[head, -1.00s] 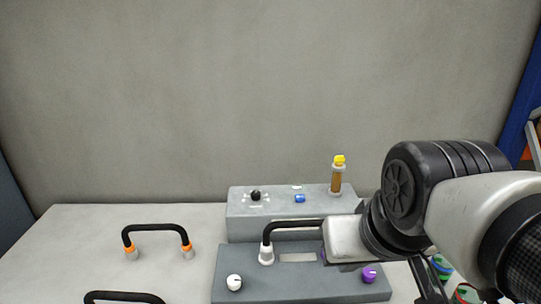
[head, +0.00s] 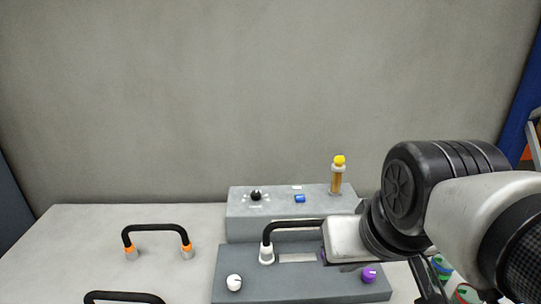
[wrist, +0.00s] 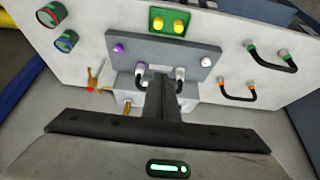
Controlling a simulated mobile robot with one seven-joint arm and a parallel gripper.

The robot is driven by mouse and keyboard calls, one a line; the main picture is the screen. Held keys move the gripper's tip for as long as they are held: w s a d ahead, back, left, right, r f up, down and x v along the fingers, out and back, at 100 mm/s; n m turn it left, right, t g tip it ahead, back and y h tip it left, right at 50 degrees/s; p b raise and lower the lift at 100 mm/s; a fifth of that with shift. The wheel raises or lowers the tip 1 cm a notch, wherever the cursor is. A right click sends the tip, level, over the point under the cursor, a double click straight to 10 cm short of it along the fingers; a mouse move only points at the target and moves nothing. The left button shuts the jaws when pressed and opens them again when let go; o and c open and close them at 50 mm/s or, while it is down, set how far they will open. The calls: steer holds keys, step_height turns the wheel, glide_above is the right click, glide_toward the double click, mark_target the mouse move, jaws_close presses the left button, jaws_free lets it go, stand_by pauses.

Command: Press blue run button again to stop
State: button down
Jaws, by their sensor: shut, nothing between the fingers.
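The blue button (head: 300,198) sits on top of the light grey box (head: 243,232) at the back of the table in the head view. A black knob (head: 256,195) is to its left, and an amber post with a yellow top (head: 338,175) is to its right. In the wrist view my gripper (wrist: 163,82) is shut and empty, its dark fingers pointing towards the grey boxes. The blue button cannot be made out there. In the head view the fingertips are not visible; my wrist is in front and to the right of the button.
A darker grey panel (head: 300,290) stands in front of the box, with a black handle (head: 292,223), a white knob (head: 234,282) and a purple knob (head: 369,275). A black handle with orange ends (head: 155,229) stands at left. Yellow knobs (wrist: 180,27) show in the wrist view.

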steer(key=shift+w, duration=0.1)
stand_by(0.7)
steer(key=n+t+h+b, duration=0.1)
steer(key=n+t+h, duration=0.2)
steer(key=n, duration=0.2)
glide_above(299, 199)
step_height(299, 199, down, 8)
steer(key=shift+f, duration=0.2)
step_height(299, 199, down, 8)
steer(key=b, duration=0.6)
steer(key=shift+r+b, duration=0.1)
steer(key=shift+b, duration=0.2)
steer(key=shift+f+b, duration=0.5)
steer(key=shift+b, duration=0.05)
